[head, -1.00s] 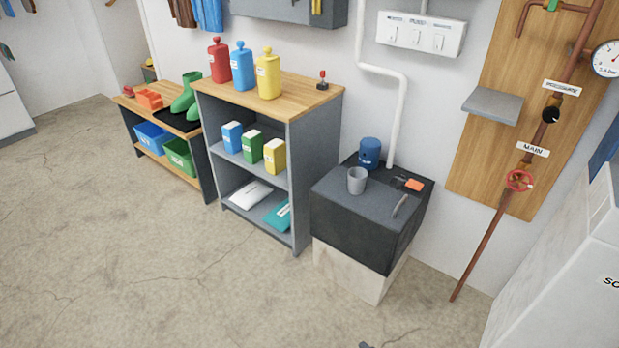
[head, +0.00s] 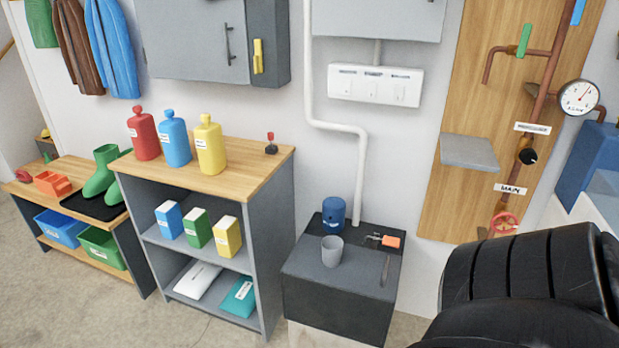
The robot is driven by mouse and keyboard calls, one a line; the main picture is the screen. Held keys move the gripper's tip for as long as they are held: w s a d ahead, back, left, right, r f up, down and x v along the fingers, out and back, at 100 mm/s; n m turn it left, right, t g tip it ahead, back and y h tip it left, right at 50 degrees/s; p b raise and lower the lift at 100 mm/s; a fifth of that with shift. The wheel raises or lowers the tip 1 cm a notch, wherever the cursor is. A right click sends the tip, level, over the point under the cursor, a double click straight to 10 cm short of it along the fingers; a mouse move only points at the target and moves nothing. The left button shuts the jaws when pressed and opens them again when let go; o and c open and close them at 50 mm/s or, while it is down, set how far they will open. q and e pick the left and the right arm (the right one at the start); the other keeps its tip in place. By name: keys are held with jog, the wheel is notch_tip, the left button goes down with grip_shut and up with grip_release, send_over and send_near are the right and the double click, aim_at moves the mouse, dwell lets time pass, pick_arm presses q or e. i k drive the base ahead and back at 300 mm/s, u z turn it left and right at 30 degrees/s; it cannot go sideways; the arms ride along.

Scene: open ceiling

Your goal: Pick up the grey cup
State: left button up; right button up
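The grey cup (head: 332,251) stands upright on the dark top of a low black cabinet (head: 342,300) in the head view. A blue canister (head: 334,215) stands just behind it. A large black ribbed part of my own arm fills the lower right corner. No fingertips of either gripper show, so I cannot see their state. Nothing touches the cup except the surface under it.
An orange-tagged item (head: 390,241) and a thin grey tool (head: 385,270) lie right of the cup. A shelf unit (head: 268,200) with bottles and boxes stands to the left. A white pipe (head: 361,180) runs down behind the cabinet. A pipe board (head: 425,190) is at right.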

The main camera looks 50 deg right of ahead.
aim_at(331, 246)
jog(key=z, duration=0.6)
jog(key=i, duration=0.75)
jog(key=z, duration=0.8)
jog(key=i, duration=0.5)
jog(key=u, duration=0.05)
